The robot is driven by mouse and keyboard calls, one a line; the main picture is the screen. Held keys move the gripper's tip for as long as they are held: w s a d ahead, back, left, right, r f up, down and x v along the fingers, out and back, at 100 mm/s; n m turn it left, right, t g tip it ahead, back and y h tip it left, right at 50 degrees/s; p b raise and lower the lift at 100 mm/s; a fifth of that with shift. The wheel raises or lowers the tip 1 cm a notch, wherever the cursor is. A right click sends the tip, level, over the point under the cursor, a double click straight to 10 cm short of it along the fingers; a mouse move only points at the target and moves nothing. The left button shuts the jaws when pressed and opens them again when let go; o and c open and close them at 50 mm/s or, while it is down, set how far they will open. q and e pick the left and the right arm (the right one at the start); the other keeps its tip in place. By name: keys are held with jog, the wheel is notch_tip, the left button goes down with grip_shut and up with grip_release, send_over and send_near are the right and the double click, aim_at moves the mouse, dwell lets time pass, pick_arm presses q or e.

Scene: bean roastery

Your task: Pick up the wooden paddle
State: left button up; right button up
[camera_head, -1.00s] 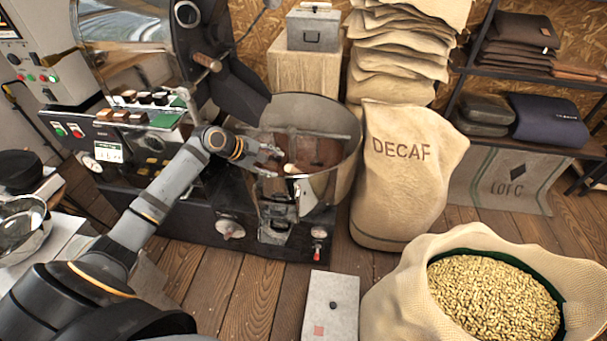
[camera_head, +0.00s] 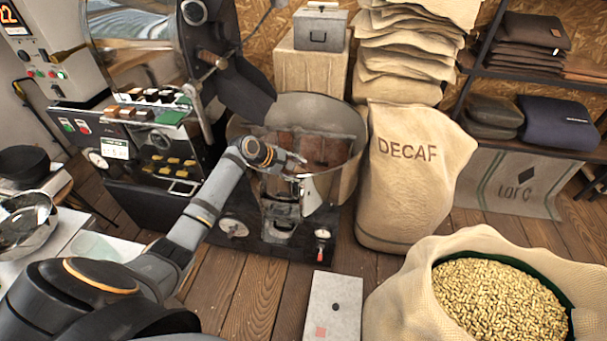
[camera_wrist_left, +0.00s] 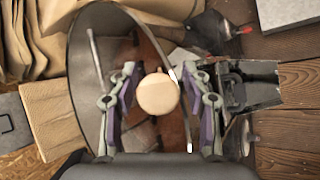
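In the left wrist view, the wooden paddle shows as a pale round end (camera_wrist_left: 157,93), seen nearly end-on. It lies between the two fingers of my left gripper (camera_wrist_left: 156,100), with a small gap to each finger. The gripper is open and holds nothing. In the head view, my left gripper (camera_head: 290,162) is over the round metal cooling bin (camera_head: 348,178), near its front rim. The paddle is mostly hidden there by the gripper. My right gripper is not in view.
The dark roaster with its control panel (camera_head: 117,148) stands left of the bin. A full DECAF sack (camera_head: 405,195) stands close on the bin's right. An open sack of pale beans (camera_head: 415,285) is at the front right. A flat grey scale (camera_head: 334,312) lies on the floor.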

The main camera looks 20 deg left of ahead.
pick_arm(q)
grip_shut()
notch_tip(320, 180, up, 10)
jog(key=shift+r+p, duration=0.1)
jog(key=shift+p, duration=0.3)
jog(key=c, duration=0.6)
grip_release()
grip_shut()
